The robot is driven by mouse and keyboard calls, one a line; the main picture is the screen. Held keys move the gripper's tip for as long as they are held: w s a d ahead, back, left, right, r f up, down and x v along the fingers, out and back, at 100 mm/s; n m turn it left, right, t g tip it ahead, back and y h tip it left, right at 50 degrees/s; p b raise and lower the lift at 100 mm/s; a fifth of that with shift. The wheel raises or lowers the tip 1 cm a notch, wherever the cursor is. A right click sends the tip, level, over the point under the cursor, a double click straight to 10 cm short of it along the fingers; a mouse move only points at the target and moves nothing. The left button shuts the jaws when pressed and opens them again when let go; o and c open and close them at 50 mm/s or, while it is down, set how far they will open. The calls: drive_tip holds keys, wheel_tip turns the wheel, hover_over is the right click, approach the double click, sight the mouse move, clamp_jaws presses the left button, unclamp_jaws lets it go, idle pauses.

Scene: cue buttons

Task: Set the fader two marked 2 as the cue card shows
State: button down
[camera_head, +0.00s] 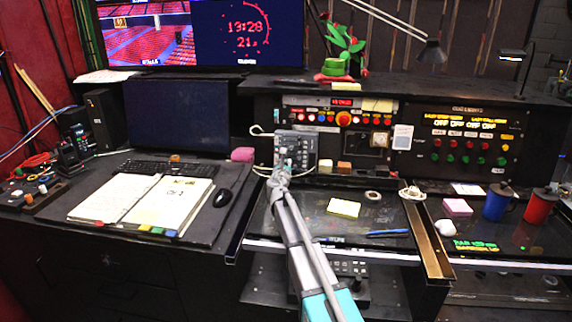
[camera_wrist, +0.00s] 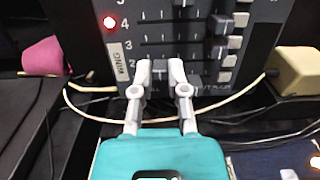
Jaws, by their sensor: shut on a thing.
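The fader panel (camera_head: 296,143) is a dark upright box on the console in the head view. In the wrist view its face (camera_wrist: 165,25) shows numbered rows of slots with grey caps and a lit red lamp by row 4. My gripper (camera_wrist: 158,70) is at the lowest visible row, beside the mark 2, with its fingers shut around what looks like that row's fader cap (camera_wrist: 158,75). The fingers hide most of the cap and its slot.
A pale cable (camera_wrist: 85,108) loops below the panel. A pink block (camera_wrist: 43,55) is at its left and a beige block (camera_wrist: 296,72) at its right. An open binder (camera_head: 142,205) lies on the left desk. A lamp (camera_head: 431,54) hangs above the console.

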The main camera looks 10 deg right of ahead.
drive_tip(key=shift+d, duration=0.2)
idle(0.4)
drive_tip(key=c, duration=0.6)
unclamp_jaws()
drive_tip(key=shift+c, duration=0.2)
drive_tip(key=shift+s, duration=0.1)
drive_tip(key=shift+v, duration=5.95)
drive_tip(key=shift+r, duration=0.2)
